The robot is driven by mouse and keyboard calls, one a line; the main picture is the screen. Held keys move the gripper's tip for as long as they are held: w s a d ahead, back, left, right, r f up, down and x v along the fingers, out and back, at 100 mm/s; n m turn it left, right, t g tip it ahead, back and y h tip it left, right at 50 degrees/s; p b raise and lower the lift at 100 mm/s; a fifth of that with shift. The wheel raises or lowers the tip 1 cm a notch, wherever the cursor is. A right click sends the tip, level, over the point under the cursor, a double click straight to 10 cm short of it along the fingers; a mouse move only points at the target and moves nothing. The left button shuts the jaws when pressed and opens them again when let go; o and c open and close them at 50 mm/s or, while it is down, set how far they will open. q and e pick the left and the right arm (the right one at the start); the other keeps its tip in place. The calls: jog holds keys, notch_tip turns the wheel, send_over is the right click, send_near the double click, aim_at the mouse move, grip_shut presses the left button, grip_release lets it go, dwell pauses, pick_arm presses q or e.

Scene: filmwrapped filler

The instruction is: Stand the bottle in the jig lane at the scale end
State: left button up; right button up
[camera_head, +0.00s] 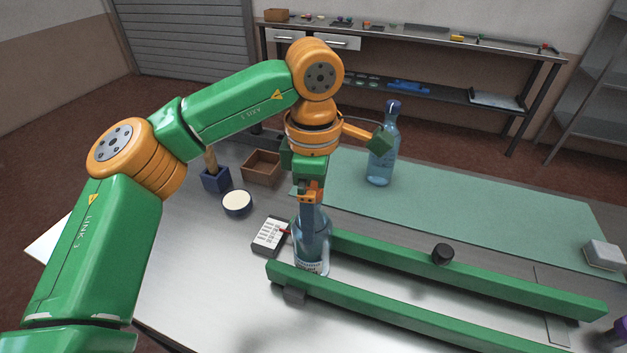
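A clear blue bottle (312,245) stands upright at the left end of the jig lane, between the two green rails. The lane's back rail (480,272) and front rail (400,308) run off to the right. My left gripper (311,197) points straight down over this bottle, and its orange fingers close around the neck. The bottle's cap is hidden by the gripper. A keypad unit (268,233), perhaps part of the scale, lies just left of the bottle. My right gripper is not in view.
A second blue bottle (380,165) with a dark cap stands on the green mat (480,200). A black knob (442,253) sits by the back rail. A wooden tray (262,166), blue holder (216,180) and round tub (237,203) stand at left. The lane's middle looks clear.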

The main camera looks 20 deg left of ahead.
pick_arm(q)
notch_tip(320, 180, up, 9)
jog(key=shift+r+p, duration=0.15)
jog(key=shift+p, duration=1.1)
